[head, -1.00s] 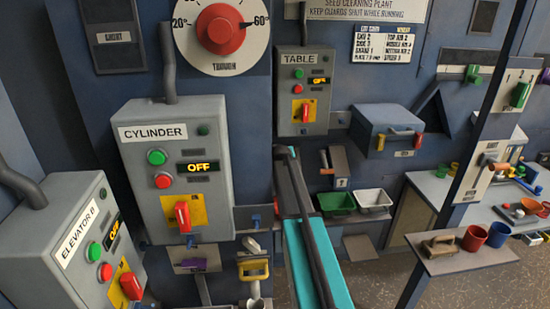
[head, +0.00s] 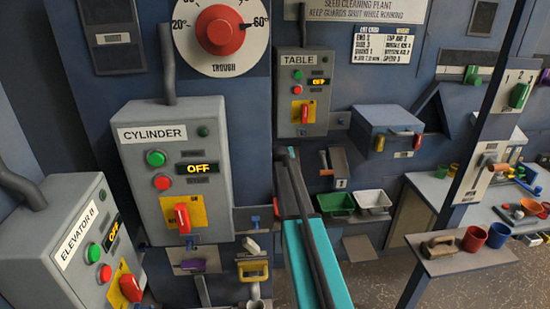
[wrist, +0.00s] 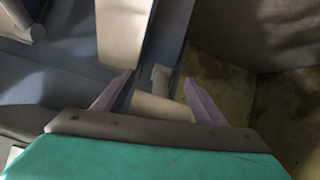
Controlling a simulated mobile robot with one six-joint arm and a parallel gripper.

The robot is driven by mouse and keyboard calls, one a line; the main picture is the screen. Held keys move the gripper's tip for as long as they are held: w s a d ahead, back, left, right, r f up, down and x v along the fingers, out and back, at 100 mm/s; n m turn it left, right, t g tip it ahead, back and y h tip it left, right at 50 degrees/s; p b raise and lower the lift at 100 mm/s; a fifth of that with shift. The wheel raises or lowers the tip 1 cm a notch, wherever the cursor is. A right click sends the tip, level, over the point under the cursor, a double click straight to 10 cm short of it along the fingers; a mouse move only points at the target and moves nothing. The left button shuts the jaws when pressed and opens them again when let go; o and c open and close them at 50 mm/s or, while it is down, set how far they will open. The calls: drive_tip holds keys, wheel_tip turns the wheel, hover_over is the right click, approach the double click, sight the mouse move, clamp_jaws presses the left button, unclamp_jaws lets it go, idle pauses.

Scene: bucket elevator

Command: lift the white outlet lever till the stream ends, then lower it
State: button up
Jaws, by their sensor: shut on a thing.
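In the wrist view my gripper (wrist: 159,92) has its two purple fingers on either side of a pale, cream-white crossbar, the grip of the white outlet lever (wrist: 162,107). The fingers are shut on it. My teal and dark grey gripper body hides the near side of the grip. In the head view my teal arm reaches up the middle, and neither the fingers nor the held grip can be made out. No falling stream can be made out in either view.
A white panel (wrist: 125,28) stands just beyond the fingers. In the head view the cylinder box (head: 176,165) and elevator box (head: 75,240) stand left of my arm.

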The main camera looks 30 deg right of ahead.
drive_tip(key=shift+d+r, duration=0.15)
drive_tip(key=shift+r, duration=0.05)
drive_tip(key=o, duration=1.4)
drive_tip(key=shift+f, duration=0.1)
drive_tip(key=shift+s, duration=0.15)
drive_tip(key=b+v, duration=0.4)
drive_tip(key=v, duration=0.9)
drive_tip(key=shift+s+a+r, duration=0.15)
drive_tip(key=shift+a+r, duration=0.1)
drive_tip(key=shift+a, duration=0.05)
